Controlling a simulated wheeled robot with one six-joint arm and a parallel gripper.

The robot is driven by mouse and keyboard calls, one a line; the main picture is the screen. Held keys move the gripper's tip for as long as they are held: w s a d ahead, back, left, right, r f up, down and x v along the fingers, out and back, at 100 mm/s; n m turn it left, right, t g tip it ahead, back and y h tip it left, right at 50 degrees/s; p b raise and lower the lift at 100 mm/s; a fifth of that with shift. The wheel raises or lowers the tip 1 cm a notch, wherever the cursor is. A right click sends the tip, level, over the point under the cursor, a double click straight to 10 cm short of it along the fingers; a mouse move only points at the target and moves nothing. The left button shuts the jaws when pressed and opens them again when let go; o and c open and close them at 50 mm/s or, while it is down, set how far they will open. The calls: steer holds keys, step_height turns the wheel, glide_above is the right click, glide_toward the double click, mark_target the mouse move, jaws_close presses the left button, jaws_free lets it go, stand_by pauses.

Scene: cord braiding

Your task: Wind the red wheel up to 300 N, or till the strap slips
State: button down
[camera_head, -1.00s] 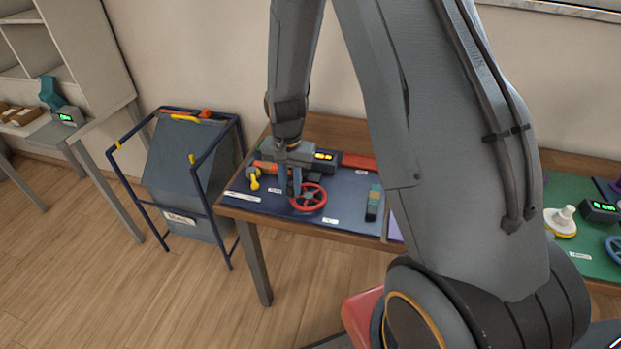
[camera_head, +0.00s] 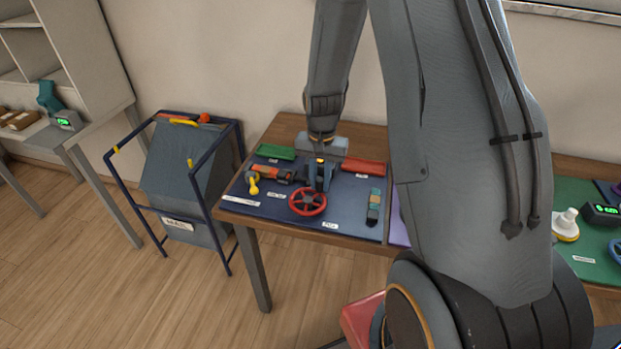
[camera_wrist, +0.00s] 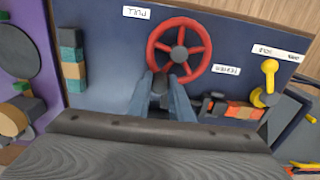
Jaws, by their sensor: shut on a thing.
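The red wheel (camera_head: 307,201) stands at the front of a dark blue board on the table. It also shows in the wrist view (camera_wrist: 178,50), with spokes and a grey hub. My gripper (camera_head: 320,186) is at the wheel's far right side. In the wrist view its two blue-grey fingers (camera_wrist: 160,78) are shut on the near part of the wheel's rim. The strap cannot be made out for sure. An orange-and-dark device (camera_head: 272,175) lies left of my gripper. The readout with yellow digits is mostly hidden behind my gripper.
A green strip (camera_head: 276,152) and a red strip (camera_head: 365,166) lie at the back. A teal-and-brown stack (camera_head: 374,206) is at the right. A blue-framed cart (camera_head: 185,185) stands left of the table.

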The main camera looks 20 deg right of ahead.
mark_target(324, 201)
steer(key=s+p, duration=0.1)
steer(key=s, duration=0.2)
steer(key=shift+s+d, duration=0.1)
steer(key=shift+s, duration=0.05)
steer(key=shift+f, duration=0.1)
steer(key=b, duration=0.2)
steer(key=shift+w+b, duration=0.2)
steer(key=shift+b, duration=0.2)
steer(key=shift+s+a, duration=0.25)
steer(key=shift+s, duration=0.5)
stand_by(0.4)
steer(key=c, duration=1.5)
jaws_free()
steer(key=shift+w, duration=0.1)
